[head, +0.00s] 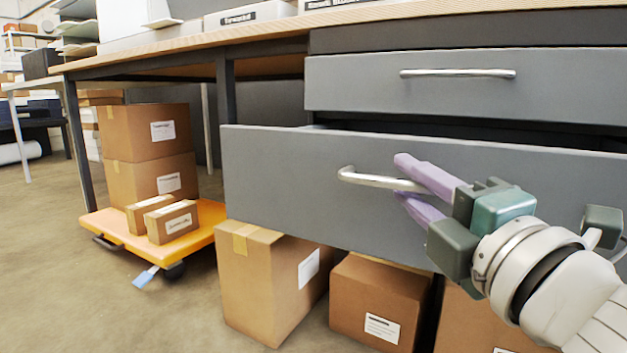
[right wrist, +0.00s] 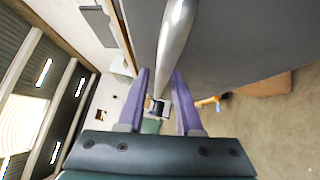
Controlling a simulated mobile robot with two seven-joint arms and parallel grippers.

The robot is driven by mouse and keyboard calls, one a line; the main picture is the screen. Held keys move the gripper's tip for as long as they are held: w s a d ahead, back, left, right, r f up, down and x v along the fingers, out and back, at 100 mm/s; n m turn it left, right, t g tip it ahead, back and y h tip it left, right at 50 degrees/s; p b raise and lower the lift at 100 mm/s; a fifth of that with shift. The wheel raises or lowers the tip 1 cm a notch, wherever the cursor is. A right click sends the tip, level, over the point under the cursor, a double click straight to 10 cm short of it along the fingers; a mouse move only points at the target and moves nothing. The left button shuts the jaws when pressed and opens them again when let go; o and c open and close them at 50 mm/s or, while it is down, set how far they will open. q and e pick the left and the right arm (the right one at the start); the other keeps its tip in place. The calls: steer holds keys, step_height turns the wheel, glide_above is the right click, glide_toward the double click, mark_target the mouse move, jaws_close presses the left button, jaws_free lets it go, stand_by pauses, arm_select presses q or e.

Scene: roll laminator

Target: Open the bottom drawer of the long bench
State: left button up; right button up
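The long bench's bottom drawer (head: 290,170) has a wide grey front. It stands out well past the drawer above it, with a dark gap along its top edge. Its silver bar handle (head: 365,179) shows in the head view, and the bar also shows in the right wrist view (right wrist: 176,35). My right gripper (head: 405,177) has its purple fingers around the handle's right part, one above and one below. They look apart, with a gap beside the bar; contact is hard to judge. The handle's right end is hidden. My left gripper is out of view.
The upper drawer (head: 350,85) looks shut. Cardboard boxes stand under the open drawer, including one at the left (head: 262,285) and one in the middle (head: 378,300). An orange trolley (head: 108,225) carries several boxes. The floor at the left front is clear.

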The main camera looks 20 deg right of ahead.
steer(key=shift+o, duration=0.5)
steer(key=shift+s, duration=0.25)
steer(key=s+f, duration=0.1)
steer(key=s, duration=0.8)
steer(key=shift+s+a+f, duration=0.15)
steer(key=shift+s+a, duration=0.05)
steer(key=shift+a, duration=0.1)
